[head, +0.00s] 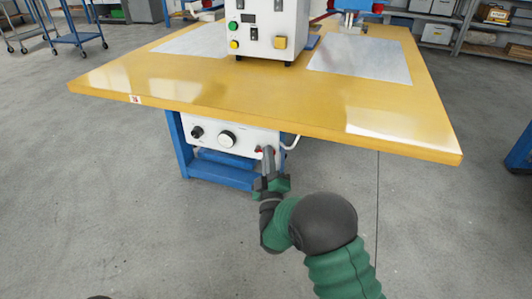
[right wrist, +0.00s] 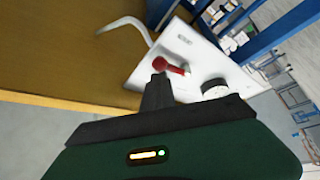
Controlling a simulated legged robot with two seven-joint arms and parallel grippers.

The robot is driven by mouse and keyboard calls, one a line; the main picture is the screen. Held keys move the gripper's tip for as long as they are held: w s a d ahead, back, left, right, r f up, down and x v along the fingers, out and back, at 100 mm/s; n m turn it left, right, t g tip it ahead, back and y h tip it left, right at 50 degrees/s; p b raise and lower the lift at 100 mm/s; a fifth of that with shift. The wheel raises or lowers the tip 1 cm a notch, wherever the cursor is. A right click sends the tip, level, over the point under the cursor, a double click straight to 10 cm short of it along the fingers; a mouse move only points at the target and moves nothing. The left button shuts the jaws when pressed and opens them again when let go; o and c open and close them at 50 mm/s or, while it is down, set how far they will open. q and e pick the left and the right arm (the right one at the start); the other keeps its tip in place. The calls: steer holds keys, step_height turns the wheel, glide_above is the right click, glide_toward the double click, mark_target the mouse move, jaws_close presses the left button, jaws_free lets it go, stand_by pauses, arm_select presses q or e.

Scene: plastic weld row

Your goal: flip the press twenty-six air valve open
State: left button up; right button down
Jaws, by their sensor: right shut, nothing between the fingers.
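A white control panel (head: 178,122) hangs under the front edge of the yellow table. The air valve is at the panel's right end, with a small red lever (right wrist: 172,67) in the right wrist view. My right gripper (head: 268,155) is in front of that end of the panel and hides part of the valve in the head view. Its fingers (right wrist: 158,82) are shut and empty, with the tips close to the red lever; I cannot tell whether they touch. A round white dial (head: 227,138) and a black knob (head: 197,132) sit left of the valve. My left gripper is not in view.
The yellow tabletop (head: 250,100) overhangs the panel just above my right gripper. A white hose (head: 291,142) curves beside the panel's right end. Blue table legs (head: 178,145) and a blue crossbar (head: 222,175) stand below. The floor in front is clear.

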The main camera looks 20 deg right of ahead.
steer(key=shift+s+f, duration=0.1)
steer(key=shift+f, duration=0.35)
stand_by(0.4)
